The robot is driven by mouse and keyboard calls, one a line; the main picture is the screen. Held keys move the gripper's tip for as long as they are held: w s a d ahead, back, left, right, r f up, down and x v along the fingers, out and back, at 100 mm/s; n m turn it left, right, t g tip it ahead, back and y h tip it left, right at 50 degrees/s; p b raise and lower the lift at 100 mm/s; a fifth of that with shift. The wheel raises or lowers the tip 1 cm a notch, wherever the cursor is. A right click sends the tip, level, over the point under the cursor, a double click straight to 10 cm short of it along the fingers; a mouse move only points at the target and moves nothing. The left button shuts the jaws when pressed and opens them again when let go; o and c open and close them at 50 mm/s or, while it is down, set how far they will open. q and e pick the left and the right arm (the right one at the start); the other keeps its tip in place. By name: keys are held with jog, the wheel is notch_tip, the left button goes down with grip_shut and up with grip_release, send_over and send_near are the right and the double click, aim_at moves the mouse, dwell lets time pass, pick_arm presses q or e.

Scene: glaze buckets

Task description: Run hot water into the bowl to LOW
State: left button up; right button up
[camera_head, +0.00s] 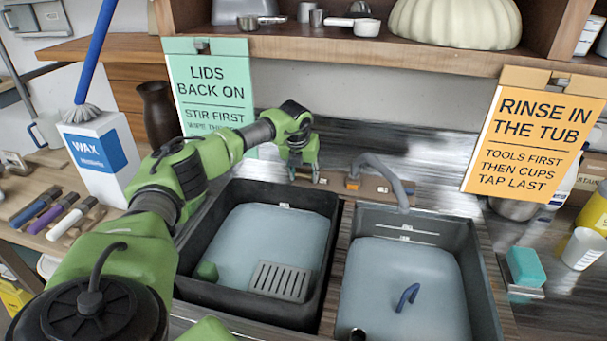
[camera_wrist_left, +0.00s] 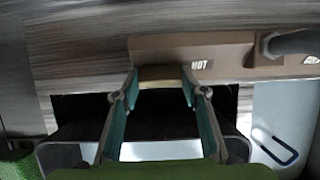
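The tap has a grey curved spout (camera_head: 385,172) on a brown panel (camera_head: 375,191) behind two basins; the spout reaches over the right, grey basin (camera_head: 465,250). In the left wrist view the panel (camera_wrist_left: 225,50) carries the word HOT, with a tan block (camera_wrist_left: 162,75), perhaps the hot handle, beside it. My left gripper (camera_head: 304,178) is at the panel's left end; in the wrist view its fingers (camera_wrist_left: 160,87) stand apart on either side of the block. Contact is unclear. A metal bowl (camera_head: 514,209) stands at the right; I cannot tell whether it is the task's bowl. My right gripper is not seen.
A blue hook-shaped thing (camera_head: 407,297) is in the right basin. A shelf (camera_head: 350,47) and hanging signs (camera_head: 533,140) are above.

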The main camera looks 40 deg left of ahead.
pick_arm(q)
jog(key=shift+n, duration=0.3)
jog(key=shift+c, duration=0.3)
jog(key=shift+n+t+h+b, duration=0.3)
jog(key=shift+n+h+b, duration=0.15)
jog(key=shift+n, duration=0.65)
jog(key=shift+a+n, duration=0.1)
jog(key=shift+n, duration=1.2)
jog(key=o, duration=1.1)
jog(key=shift+s, duration=0.1)
jog(key=v, duration=0.7)
jog(key=shift+s+r, duration=0.2)
jog(key=shift+s, duration=0.05)
